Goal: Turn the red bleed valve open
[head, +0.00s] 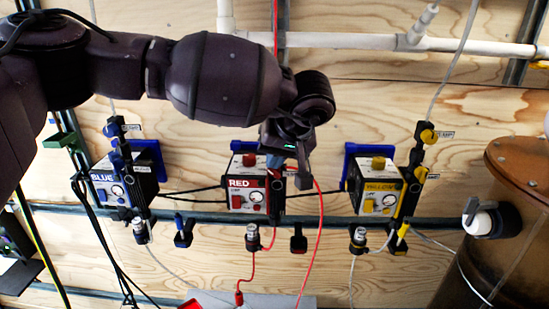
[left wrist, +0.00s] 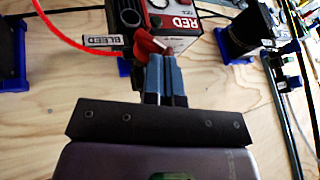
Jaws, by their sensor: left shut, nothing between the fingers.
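The red bleed valve (left wrist: 150,43) shows in the left wrist view as a red handle beside a BLEED label (left wrist: 101,41). It sits at the edge of the red-faced filter unit marked RED, which stands at the centre of the head view (head: 246,194). My left gripper (left wrist: 167,62) is shut and empty, its two blue fingers side by side. Its tips are right at the red handle; I cannot tell if they touch it. In the head view, my left gripper (head: 274,160) comes down over the RED unit's upper right and hides the valve. My right gripper is not in view.
A blue unit (head: 112,184) is to the left and a yellow unit (head: 378,192) to the right on the plywood wall. A white pipe (head: 370,41) runs above. A red hose (head: 320,225) hangs near the gripper. A copper tank (head: 515,185) stands at far right.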

